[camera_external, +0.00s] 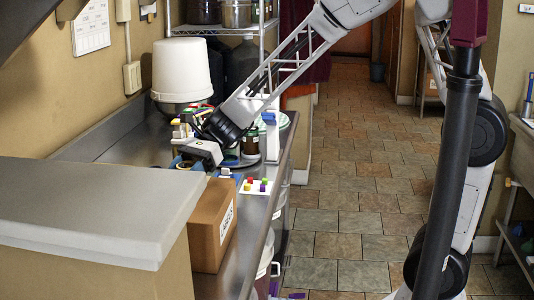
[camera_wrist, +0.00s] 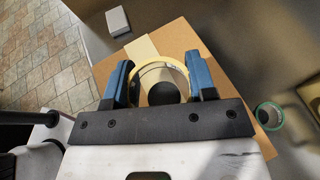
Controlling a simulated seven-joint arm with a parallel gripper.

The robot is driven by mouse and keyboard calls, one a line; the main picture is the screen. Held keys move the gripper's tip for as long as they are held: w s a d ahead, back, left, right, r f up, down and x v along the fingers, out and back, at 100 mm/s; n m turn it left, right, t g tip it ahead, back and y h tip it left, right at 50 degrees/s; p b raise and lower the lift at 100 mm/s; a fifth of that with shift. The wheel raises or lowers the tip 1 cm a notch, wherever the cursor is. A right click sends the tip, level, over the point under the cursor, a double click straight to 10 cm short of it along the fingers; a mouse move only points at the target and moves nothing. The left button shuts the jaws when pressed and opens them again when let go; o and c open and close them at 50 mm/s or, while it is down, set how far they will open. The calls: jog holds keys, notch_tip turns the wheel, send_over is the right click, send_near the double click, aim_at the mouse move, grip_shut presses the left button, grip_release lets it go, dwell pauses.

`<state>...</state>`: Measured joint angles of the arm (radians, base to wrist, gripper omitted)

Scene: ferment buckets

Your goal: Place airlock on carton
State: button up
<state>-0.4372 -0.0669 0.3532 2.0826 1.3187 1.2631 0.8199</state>
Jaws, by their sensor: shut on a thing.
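The carton (camera_external: 213,225) is a brown cardboard box with a white label, standing near the front of the steel counter. In the wrist view the carton (camera_wrist: 220,72) shows as a brown surface with a pale strip, behind and below my fingers. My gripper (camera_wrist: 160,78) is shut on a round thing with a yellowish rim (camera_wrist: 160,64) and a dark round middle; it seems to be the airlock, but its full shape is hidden. In the external view my gripper (camera_external: 192,160) is beyond the carton, over the counter; the held thing cannot be made out. Contact with the carton cannot be told.
A white board with coloured blocks (camera_external: 257,185) lies beside the carton. A green ring (camera_wrist: 269,116) and a small white box (camera_wrist: 117,20) show in the wrist view. Tiled floor (camera_external: 345,180) lies right of the counter.

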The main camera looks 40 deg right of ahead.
jog(key=shift+f, duration=0.1)
jog(key=shift+f, duration=1.7)
jog(key=shift+f, duration=0.1)
jog(key=o, duration=0.9)
jog(key=shift+v, duration=6.05)
